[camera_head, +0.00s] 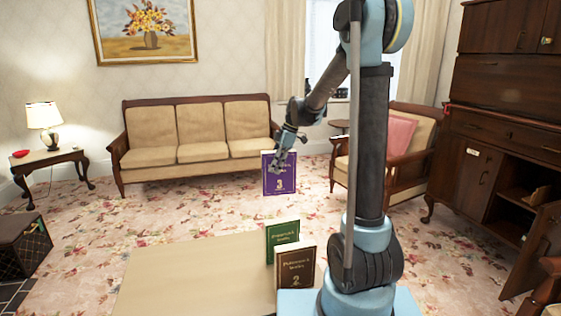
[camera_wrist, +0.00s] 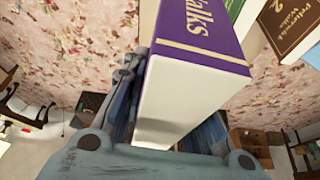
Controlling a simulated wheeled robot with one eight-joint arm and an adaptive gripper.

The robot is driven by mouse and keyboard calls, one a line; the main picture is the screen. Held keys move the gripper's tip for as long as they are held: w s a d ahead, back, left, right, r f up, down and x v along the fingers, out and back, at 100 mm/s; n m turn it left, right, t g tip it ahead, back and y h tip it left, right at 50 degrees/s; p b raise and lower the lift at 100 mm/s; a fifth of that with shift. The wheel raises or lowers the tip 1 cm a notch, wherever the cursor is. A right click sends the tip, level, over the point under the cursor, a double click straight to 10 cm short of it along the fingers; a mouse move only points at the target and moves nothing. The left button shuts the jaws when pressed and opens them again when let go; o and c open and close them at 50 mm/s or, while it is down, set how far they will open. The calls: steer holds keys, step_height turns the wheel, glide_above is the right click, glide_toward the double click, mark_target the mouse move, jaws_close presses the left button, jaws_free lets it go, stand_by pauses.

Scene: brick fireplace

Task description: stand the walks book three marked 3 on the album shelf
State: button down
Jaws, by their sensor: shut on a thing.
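My gripper (camera_head: 284,150) is shut on the purple book marked 3 (camera_head: 280,184). It holds the book upright in the air, beyond the far edge of the beige table top and in front of the sofa. In the wrist view the purple book (camera_wrist: 205,30) fills the upper middle between the fingers, its white page edge towards the camera and "Walks" on its cover. A green book (camera_head: 283,239) and a brown book marked 2 (camera_head: 295,267) stand upright on the beige top. I cannot tell which surface is the album shelf.
The beige table top (camera_head: 180,275) is bare to the left of the standing books. A sofa (camera_head: 200,135) stands behind, an armchair (camera_head: 392,150) and a dark cabinet (camera_head: 480,135) with an open lower door at the right. A lamp table (camera_head: 50,158) is at the left.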

steer(key=w+d+f+m+t+h, duration=0.2)
steer(key=w+d+f+m+t, duration=0.1)
steer(key=w+d+f+m, duration=0.55)
steer(key=w+d+f+m+t+h, duration=0.2)
steer(key=w+d+f+m, duration=0.3)
steer(key=d+f+m, duration=0.65)
steer(key=s+d+f, duration=0.1)
steer(key=s+f, duration=0.4)
steer(key=s, duration=0.1)
steer(key=shift+d+f, duration=0.15)
steer(key=shift+f, duration=0.2)
